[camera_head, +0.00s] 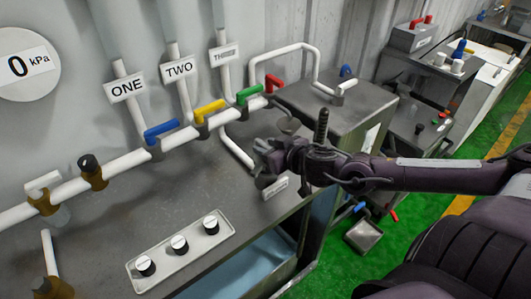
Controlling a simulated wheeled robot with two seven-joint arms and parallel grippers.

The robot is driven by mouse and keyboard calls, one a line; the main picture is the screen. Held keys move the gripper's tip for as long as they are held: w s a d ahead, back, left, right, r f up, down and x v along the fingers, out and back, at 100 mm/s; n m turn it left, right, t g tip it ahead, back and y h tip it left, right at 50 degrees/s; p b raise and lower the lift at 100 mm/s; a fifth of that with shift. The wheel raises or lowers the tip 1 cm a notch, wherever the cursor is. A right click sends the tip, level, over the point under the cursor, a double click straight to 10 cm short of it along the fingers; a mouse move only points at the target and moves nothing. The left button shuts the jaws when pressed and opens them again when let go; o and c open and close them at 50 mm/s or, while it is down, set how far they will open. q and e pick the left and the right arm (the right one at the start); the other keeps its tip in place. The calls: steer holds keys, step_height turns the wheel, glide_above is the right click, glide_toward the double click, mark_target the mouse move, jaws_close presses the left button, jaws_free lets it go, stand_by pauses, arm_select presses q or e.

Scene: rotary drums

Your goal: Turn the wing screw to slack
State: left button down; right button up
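My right gripper (263,162) reaches in from the right over the right part of the grey metal bench. Its fingers are small and dark, and I cannot tell whether they are open or shut. A small grey rounded fitting (289,125) shows just behind the gripper. I cannot make out a wing screw for sure; it may be this fitting or be hidden by the gripper. A small label plate (275,188) sits on the bench edge just below the gripper. My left gripper is not in view.
A white pipe carries blue (161,129), yellow (208,109), green (249,93) and red (274,84) handles behind the gripper. A plate with three knobs (180,244) lies at the front. A gauge (26,66) reads 0 kPa. A metal box (335,108) stands right.

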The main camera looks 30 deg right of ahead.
steer(key=shift+w+a+f+b, duration=0.15)
steer(key=shift+w+b, duration=0.15)
steer(key=shift+w, duration=0.25)
steer(key=shift+s, duration=0.1)
steer(key=shift+c, duration=0.2)
jaws_close()
